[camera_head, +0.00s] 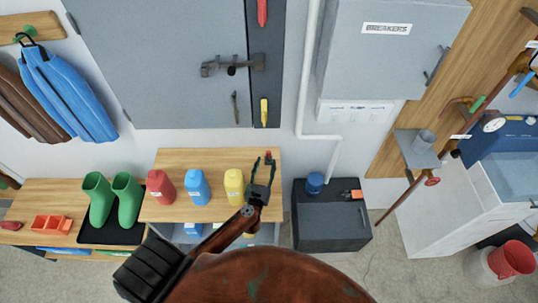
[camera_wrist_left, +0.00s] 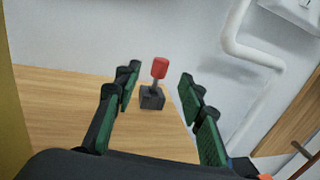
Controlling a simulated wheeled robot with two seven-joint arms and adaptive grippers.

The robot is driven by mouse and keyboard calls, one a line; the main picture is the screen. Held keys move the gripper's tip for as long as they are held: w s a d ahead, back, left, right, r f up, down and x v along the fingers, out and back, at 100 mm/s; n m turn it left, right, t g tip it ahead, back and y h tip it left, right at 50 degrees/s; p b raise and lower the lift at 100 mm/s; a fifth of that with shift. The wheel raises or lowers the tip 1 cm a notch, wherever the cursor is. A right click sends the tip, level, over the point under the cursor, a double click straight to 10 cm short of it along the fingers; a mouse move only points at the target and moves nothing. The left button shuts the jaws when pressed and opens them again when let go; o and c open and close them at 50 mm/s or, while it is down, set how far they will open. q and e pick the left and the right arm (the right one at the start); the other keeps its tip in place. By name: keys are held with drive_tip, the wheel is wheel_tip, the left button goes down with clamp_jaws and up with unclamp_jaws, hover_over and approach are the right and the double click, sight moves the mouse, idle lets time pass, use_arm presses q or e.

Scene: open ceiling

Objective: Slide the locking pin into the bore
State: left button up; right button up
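A pin with a red head (camera_wrist_left: 160,68) stands upright in a small dark block (camera_wrist_left: 152,99) on the wooden bench top. In the head view the red head (camera_head: 268,155) shows at the tip of my left gripper (camera_head: 263,167). My left gripper is open. In the left wrist view its green-padded fingers (camera_wrist_left: 158,86) stand apart, with the pin ahead and between them in the picture, not gripped. A dark bolt fitting (camera_head: 232,66) sits across the edge of the grey door (camera_head: 165,60); I cannot make out a bore in it. My right gripper is not in view.
Green boots (camera_head: 112,200) stand further left. A dark box (camera_head: 332,220) stands right of the bench. A white pipe (camera_head: 303,100) runs down the wall.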

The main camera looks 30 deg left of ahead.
sight(268, 156)
use_arm(q)
drive_tip(key=x, duration=0.4)
drive_tip(key=shift+w+a+f, duration=0.1)
drive_tip(key=shift+w+f, duration=0.05)
drive_tip(key=shift+w, duration=0.2)
drive_tip(key=shift+c, duration=0.5)
clamp_jaws()
